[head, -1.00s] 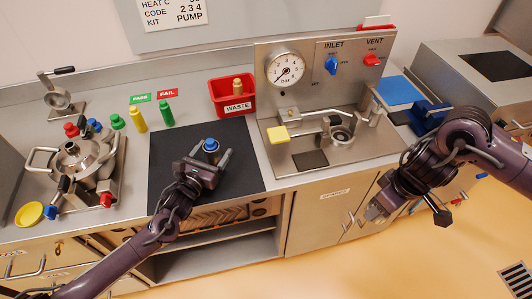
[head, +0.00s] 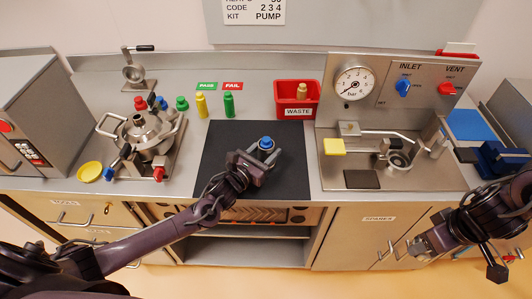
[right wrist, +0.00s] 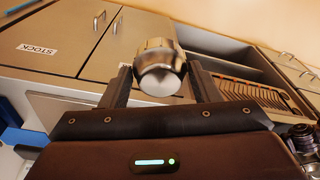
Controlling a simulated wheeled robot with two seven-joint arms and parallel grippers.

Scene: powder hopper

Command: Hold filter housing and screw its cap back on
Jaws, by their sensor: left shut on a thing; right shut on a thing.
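My left gripper (head: 262,160) is shut on an upright piece with a blue top (head: 266,142), probably the filter housing, over the black mat (head: 215,160). The gripper hides its lower part, so I cannot tell whether it touches the mat. My right gripper (head: 420,246) is in front of the bench at the right, below the worktop edge and well apart from the left one. In the right wrist view its fingers are shut on a shiny round steel piece (right wrist: 158,65), probably the cap. Its threads are not visible.
The red waste bin (head: 298,113) holds a yellowish bottle. The steel gauge panel (head: 360,110) stands right of the mat. A steel vessel (head: 143,137) with clamps and a yellow lid (head: 90,171) are at the left. The mat around the left gripper is clear.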

